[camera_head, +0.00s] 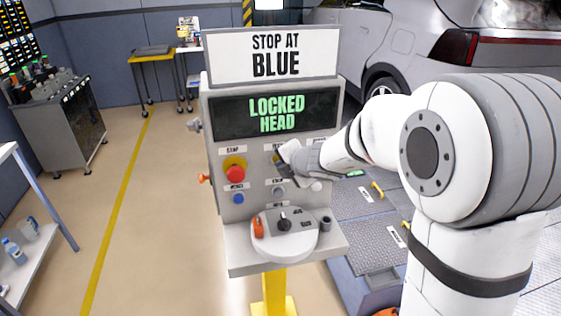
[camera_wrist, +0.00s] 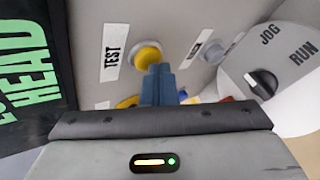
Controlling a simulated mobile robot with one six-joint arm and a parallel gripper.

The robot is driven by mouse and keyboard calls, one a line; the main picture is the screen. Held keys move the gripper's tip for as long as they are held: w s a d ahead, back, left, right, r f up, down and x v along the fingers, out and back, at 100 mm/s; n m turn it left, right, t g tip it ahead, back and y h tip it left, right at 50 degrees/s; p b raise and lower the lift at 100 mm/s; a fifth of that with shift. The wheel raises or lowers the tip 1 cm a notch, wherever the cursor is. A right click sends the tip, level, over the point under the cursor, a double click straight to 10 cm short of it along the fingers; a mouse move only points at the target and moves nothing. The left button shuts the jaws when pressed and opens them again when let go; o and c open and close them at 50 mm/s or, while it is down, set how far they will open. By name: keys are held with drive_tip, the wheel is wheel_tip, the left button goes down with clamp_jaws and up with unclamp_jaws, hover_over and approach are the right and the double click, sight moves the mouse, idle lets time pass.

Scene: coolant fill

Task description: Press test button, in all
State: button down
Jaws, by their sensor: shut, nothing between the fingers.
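The yellow test button (camera_wrist: 147,56) sits beside a white TEST label (camera_wrist: 115,52) on the grey control panel (camera_head: 215,150). In the head view only a yellow sliver of it (camera_head: 277,160) shows behind my gripper (camera_head: 287,170). In the wrist view my gripper (camera_wrist: 159,72) is shut and empty, and its blue-grey fingertips overlap the lower edge of the button. I cannot tell whether they touch it. The panel screen (camera_head: 274,113) reads LOCKED HEAD in green. A sign (camera_head: 272,54) above it reads STOP AT BLUE.
A red mushroom button (camera_head: 235,174) and a blue button (camera_head: 238,199) are left of my gripper. A grey button (camera_head: 278,192) lies below it. A JOG/RUN selector (camera_head: 284,224) is on the lower shelf.

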drive_tip(key=shift+s, duration=0.1)
drive_tip(key=shift+s+d, duration=0.25)
drive_tip(key=shift+s, duration=0.5)
drive_tip(key=shift+s, duration=0.1)
drive_tip(key=s, duration=0.2)
drive_tip(key=s+d, duration=0.1)
drive_tip(key=s, duration=0.1)
drive_tip(key=shift+s+d+b, duration=0.2)
drive_tip(key=shift+s+b, duration=0.15)
drive_tip(key=shift+b, duration=0.05)
